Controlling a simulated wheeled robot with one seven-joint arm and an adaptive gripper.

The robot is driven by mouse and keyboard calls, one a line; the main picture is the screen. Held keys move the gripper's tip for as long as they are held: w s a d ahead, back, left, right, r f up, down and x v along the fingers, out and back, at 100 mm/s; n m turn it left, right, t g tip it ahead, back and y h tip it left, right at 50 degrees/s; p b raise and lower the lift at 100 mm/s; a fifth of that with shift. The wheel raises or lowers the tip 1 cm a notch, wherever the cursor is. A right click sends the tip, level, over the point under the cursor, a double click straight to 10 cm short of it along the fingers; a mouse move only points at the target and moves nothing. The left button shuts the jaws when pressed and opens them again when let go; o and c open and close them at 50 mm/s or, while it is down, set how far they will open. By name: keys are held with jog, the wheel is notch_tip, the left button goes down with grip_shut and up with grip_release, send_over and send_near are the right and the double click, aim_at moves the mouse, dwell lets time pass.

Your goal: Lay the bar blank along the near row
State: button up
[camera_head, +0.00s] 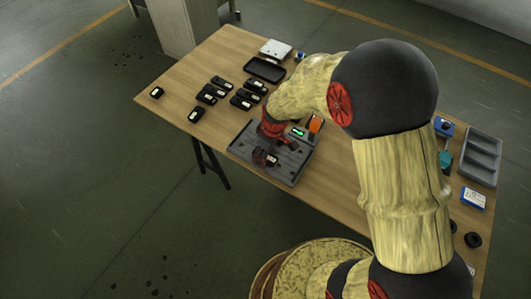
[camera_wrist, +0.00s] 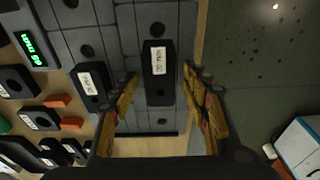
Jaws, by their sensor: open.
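A grey fixture plate with dark holes and grooves (camera_head: 245,149) lies near the table's front edge; it fills the middle of the wrist view (camera_wrist: 118,38). A black bar blank with a white label (camera_wrist: 158,70) lies on the plate, between my fingers in the wrist view. A second labelled black bar (camera_wrist: 91,88) lies on the plate to its left. My gripper (camera_wrist: 162,76) is open, one finger on each side of the first bar, with gaps showing. In the head view my gripper (camera_head: 268,155) is over the plate and partly hides it. I cannot tell how high it is.
Several labelled black bars (camera_head: 221,83) stand in groups on the table's left part. A black tray (camera_head: 265,69) and a white device (camera_head: 275,48) lie at the back. A green display (camera_wrist: 30,44) and orange pieces (camera_wrist: 60,101) are beside the plate. A grey compartment bin (camera_head: 482,158) stands right.

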jog(key=shift+r+p, duration=0.4)
jog(key=shift+r, duration=0.15)
notch_tip(320, 180, up, 12)
jog(key=s+d+p, duration=0.1)
jog(key=d+p, duration=0.1)
jog(key=p, duration=0.1)
notch_tip(320, 180, up, 9)
jog(key=m+t, duration=0.1)
jog(key=m, duration=0.1)
send_over(270, 158)
jog(key=s+d, duration=0.2)
jog(key=d, duration=0.2)
jog(key=s+d+r+m+t, duration=0.1)
jog(key=s+d+r+m, duration=0.3)
jog(key=s+r, duration=0.2)
jog(key=s+d+r+m+t+h, duration=0.1)
jog(key=s+d+r+m+t, duration=0.1)
jog(key=s+d+r+m, duration=0.2)
jog(key=s+r, duration=0.3)
jog(key=s, duration=0.4)
jog(key=shift+d, duration=0.4)
